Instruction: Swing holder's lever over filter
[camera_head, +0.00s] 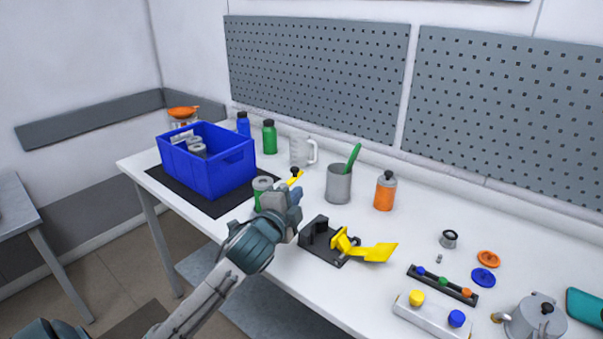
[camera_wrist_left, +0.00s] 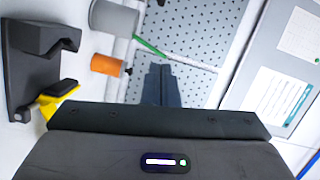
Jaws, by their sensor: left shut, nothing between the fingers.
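A holder with a dark base (camera_head: 318,236) stands on the white bench, and its yellow lever (camera_head: 375,251) points to the right in the head view. In the left wrist view, the holder (camera_wrist_left: 30,55) is at the left edge with some yellow (camera_wrist_left: 50,100) below it. A grey-topped green cylinder (camera_head: 262,184), possibly the filter, stands behind my left gripper (camera_head: 295,194), which partly hides it. My left gripper is shut and empty, above the bench to the left of the holder. Its fingers (camera_wrist_left: 160,86) show together in the wrist view. My right gripper is not in view.
A small yellow piece with a black knob (camera_head: 295,171) shows just behind my left gripper. A blue crate (camera_head: 226,176) stands left. A grey cup (camera_head: 339,187) and orange bottle (camera_head: 385,193) stand behind the holder. A peg strip (camera_head: 455,290) lies to its right.

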